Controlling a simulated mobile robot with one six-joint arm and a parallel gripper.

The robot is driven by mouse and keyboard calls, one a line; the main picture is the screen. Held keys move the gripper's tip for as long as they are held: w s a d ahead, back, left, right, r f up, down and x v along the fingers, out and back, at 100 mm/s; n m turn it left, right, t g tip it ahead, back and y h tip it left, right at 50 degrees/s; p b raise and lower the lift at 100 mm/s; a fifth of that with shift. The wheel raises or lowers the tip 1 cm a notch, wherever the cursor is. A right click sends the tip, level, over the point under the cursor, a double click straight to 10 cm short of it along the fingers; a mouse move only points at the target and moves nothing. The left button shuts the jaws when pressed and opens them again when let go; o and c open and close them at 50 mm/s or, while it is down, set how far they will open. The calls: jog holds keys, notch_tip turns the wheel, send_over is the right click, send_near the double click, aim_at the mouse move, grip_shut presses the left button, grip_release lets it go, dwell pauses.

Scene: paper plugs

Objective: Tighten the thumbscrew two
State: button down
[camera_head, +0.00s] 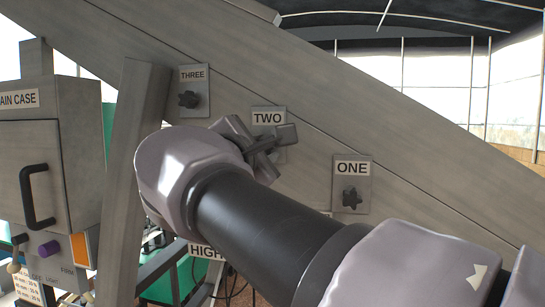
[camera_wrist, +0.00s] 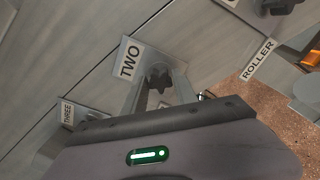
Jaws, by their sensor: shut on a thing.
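Thumbscrew two is a dark star-shaped knob (camera_wrist: 159,80) on a plate labelled TWO (camera_wrist: 131,60), fixed to a slanted grey beam. The plate also shows in the head view (camera_head: 267,118), where my arm and gripper cover the knob. My gripper (camera_wrist: 160,92) is at this knob, with one finger on each side of it, and is shut on it. The exact contact of the fingertips is hard to see.
Thumbscrew three (camera_head: 189,99) is up the beam to the left, and thumbscrew one (camera_head: 351,197) is down to the right. A grey post (camera_head: 133,150) and a case with a black handle (camera_head: 38,195) stand at left. A ROLLER label (camera_wrist: 258,59) shows in the wrist view.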

jog(key=m+b, duration=0.5)
jog(key=m, duration=0.1)
jog(key=shift+r+m, duration=0.1)
jog(key=shift+m, duration=0.3)
jog(key=c, duration=1)
grip_release()
jog(key=shift+c, duration=0.2)
jog(key=v, duration=0.4)
jog(key=shift+b, duration=0.4)
